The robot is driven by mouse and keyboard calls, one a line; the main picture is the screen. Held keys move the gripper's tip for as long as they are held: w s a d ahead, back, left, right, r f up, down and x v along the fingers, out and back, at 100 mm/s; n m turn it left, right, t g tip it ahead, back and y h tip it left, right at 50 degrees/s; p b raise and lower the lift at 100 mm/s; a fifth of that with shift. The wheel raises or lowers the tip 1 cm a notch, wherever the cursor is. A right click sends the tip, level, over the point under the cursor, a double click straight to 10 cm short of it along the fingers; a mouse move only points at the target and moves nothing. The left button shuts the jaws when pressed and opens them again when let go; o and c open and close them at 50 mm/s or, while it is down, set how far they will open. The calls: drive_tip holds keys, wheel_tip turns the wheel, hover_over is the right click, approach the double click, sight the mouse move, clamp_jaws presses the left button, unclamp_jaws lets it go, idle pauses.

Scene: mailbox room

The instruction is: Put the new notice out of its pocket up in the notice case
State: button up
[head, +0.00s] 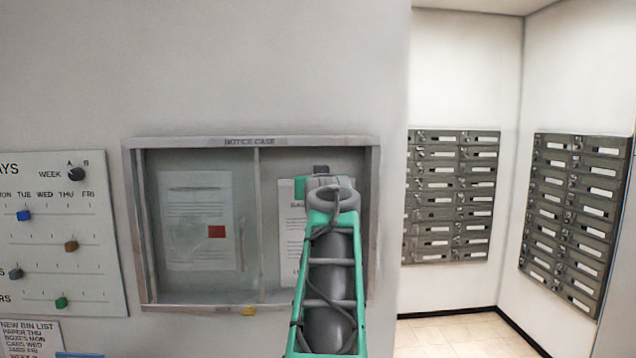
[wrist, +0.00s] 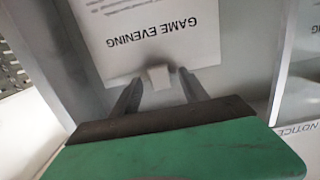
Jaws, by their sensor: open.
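The notice case (head: 250,141) hangs on the wall, with two halves. In its right half hangs a white notice (head: 291,240), headed "GAME EVENING" in the wrist view (wrist: 150,35), where it appears upside down. A small pale block (wrist: 158,77) sits at that notice's top edge. My gripper (wrist: 157,84) is open, with its fingers on either side of the block; I cannot tell whether they touch it. In the head view my arm hides part of this notice. A paper headed "NEW BIN LIST" (head: 30,335) shows at the lower left, its lower part out of frame.
The case's left half holds another notice (head: 195,205), seemingly behind a pane, with a red square (head: 216,231) on it. A yellow piece (head: 248,311) is at the bottom frame. A board with coloured knobs (head: 60,235) is at left; mailboxes (head: 452,195) are at right.

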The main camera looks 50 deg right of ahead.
drive_tip(key=f+b+v, duration=0.1)
drive_tip(key=b+v, duration=0.3)
drive_tip(key=v, duration=0.4)
drive_tip(key=w+a+f+n+g+y, duration=0.15)
drive_tip(key=w+a+f+y, duration=0.3)
drive_tip(key=a+f, duration=0.7)
drive_tip(key=w+a+f+n+y, duration=0.3)
drive_tip(key=w+a+f+y, duration=0.15)
drive_tip(key=a+f, duration=0.7)
drive_tip(key=s+a+f+n+g+y, duration=0.2)
drive_tip(key=s+a+f, duration=0.4)
drive_tip(key=a+f, duration=0.5)
drive_tip(key=s+a+f+n+g+y, duration=0.2)
drive_tip(key=s+a+f, duration=0.5)
drive_tip(key=a+f, duration=0.4)
drive_tip(key=shift+s+f+n+g, duration=0.3)
drive_tip(key=shift+n+g, duration=0.45)
drive_tip(key=shift+g, duration=0.1)
drive_tip(key=shift+a, duration=0.15)
drive_tip(key=shift+c, duration=0.2)
